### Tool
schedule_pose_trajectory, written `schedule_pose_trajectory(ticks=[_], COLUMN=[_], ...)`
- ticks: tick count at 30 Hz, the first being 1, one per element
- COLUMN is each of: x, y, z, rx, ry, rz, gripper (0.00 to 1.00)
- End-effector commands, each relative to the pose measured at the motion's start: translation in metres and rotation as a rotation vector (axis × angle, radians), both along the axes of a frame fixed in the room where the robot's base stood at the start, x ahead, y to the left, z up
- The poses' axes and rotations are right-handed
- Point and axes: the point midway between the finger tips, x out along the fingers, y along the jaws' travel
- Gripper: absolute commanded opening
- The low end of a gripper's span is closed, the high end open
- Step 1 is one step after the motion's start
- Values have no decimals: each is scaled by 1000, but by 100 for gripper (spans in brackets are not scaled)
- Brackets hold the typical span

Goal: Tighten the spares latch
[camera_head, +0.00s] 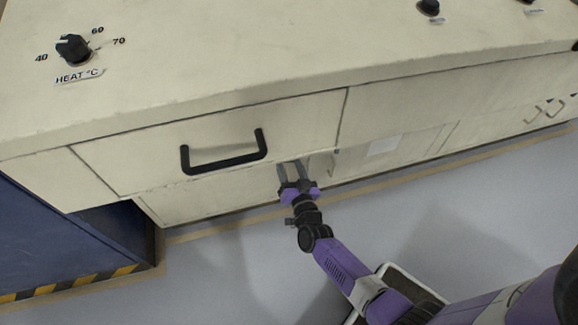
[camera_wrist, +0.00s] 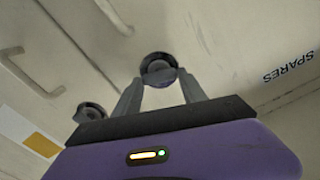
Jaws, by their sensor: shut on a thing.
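The spares latch is a round dark knob with a grey centre (camera_wrist: 158,68) on the cream cabinet front. The SPARES label (camera_wrist: 288,66) is to its right in the wrist view. My gripper (camera_wrist: 160,82) has its two grey fingers on either side of this knob and is shut on it. In the head view my gripper (camera_head: 293,170) reaches the lower cabinet front, just right of the black drawer handle. The latch is hidden there by the fingers. How tight the latch is cannot be told.
A second round knob (camera_wrist: 88,110) is close to my left finger in the wrist view. A black drawer handle (camera_head: 225,154) juts out near my gripper. A pale label (camera_head: 383,146) is on the front to the right. The grey floor (camera_head: 240,265) is clear at left.

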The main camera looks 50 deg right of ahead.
Motion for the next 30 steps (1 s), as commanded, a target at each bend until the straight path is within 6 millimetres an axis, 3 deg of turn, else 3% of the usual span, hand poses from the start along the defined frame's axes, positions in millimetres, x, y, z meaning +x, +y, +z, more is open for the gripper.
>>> schedule_pose_trajectory(ticks=[30], x=[-2], y=[-2], z=[-4], rx=[775], ry=[-525], rz=[-1], gripper=[9])
